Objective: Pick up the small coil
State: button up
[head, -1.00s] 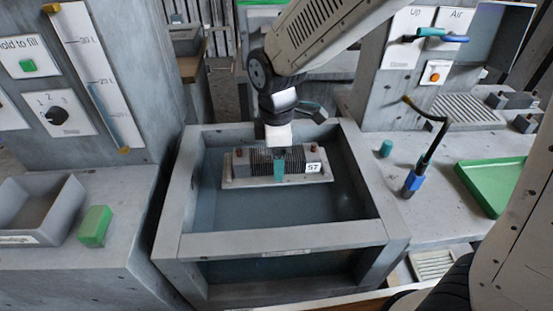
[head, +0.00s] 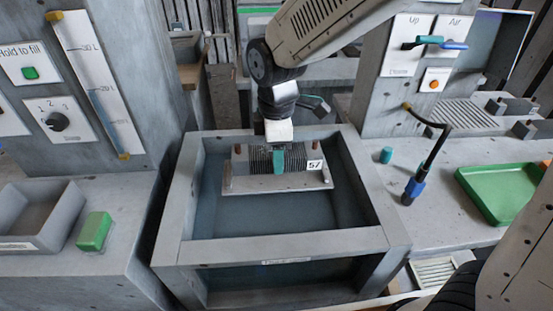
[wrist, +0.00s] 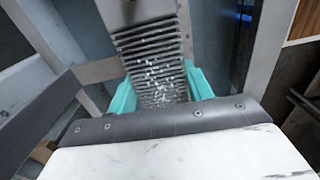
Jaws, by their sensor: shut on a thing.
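The small coil (head: 300,160) is a finned grey block on a flat plate, with reddish posts at its ends and a white number label. It is over the inside of the open grey tank (head: 285,246), level with or just below its far rim. My gripper (head: 278,158) comes down from above, its teal fingers shut on the coil's middle. In the wrist view the coil's fins (wrist: 150,55), flecked with bright spots, lie between the two teal fingers of my gripper (wrist: 160,85). The coil looks roughly level; its underside is hidden.
The tank walls surround the coil closely at the back. On the right counter are a teal knob (head: 386,155), an upright black hose with a blue grip (head: 414,189) and a green tray (head: 496,200). On the left are a grey bin (head: 62,215) and a green block (head: 94,231).

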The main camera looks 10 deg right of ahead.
jog(key=s+d+r, duration=0.1)
jog(key=s+d, duration=0.1)
jog(key=s, duration=0.5)
jog(key=s+d+r, duration=0.1)
jog(key=s+d, duration=0.2)
jog(key=s, duration=0.5)
jog(key=shift+d, duration=0.25)
jog(key=shift+r, duration=0.1)
